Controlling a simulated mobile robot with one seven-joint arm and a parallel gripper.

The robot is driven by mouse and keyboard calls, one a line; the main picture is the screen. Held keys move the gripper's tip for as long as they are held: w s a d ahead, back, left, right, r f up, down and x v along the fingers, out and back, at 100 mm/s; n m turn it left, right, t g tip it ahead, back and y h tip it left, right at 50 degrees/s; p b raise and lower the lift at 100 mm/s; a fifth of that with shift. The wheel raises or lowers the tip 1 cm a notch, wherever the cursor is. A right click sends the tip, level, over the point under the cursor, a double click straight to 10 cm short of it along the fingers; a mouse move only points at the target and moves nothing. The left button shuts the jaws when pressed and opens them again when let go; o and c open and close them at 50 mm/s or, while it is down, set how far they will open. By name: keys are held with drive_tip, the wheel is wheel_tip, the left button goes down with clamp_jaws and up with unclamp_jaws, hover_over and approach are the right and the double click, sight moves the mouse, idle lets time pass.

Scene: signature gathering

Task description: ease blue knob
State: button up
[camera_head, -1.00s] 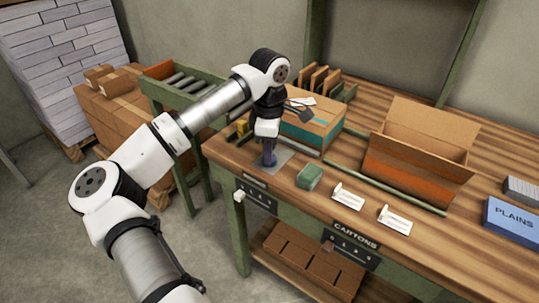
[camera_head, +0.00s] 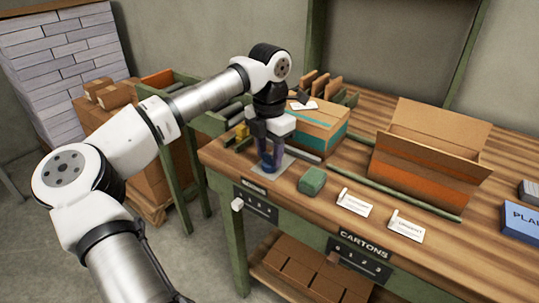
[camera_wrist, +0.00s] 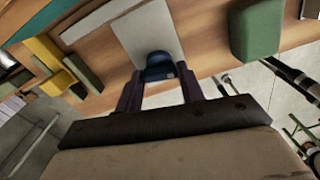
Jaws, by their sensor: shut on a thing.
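The blue knob (camera_wrist: 159,66) sits on a grey plate (camera_wrist: 148,30) at the bench's near left corner. In the wrist view it lies between the two dark fingers of my gripper (camera_wrist: 158,88). In the head view my gripper (camera_head: 270,160) points down over the plate (camera_head: 287,163), and its fingers are shut on the knob. The fingers hide most of the knob in the head view, and I cannot tell how far it is turned.
A green block (camera_head: 312,181) stands just right of the plate. Two white cards (camera_head: 355,203) lie farther right. A teal-striped carton (camera_head: 318,125) stands behind, and an open carton (camera_head: 425,178) at right. Yellow and green blocks (camera_wrist: 50,65) are close by my gripper.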

sight(269, 156)
drive_tip(key=shift+n+b, duration=0.35)
drive_tip(key=shift+n, duration=0.65)
drive_tip(key=o, duration=1)
drive_tip(key=shift+r, duration=0.1)
wheel_tip(269, 156, up, 14)
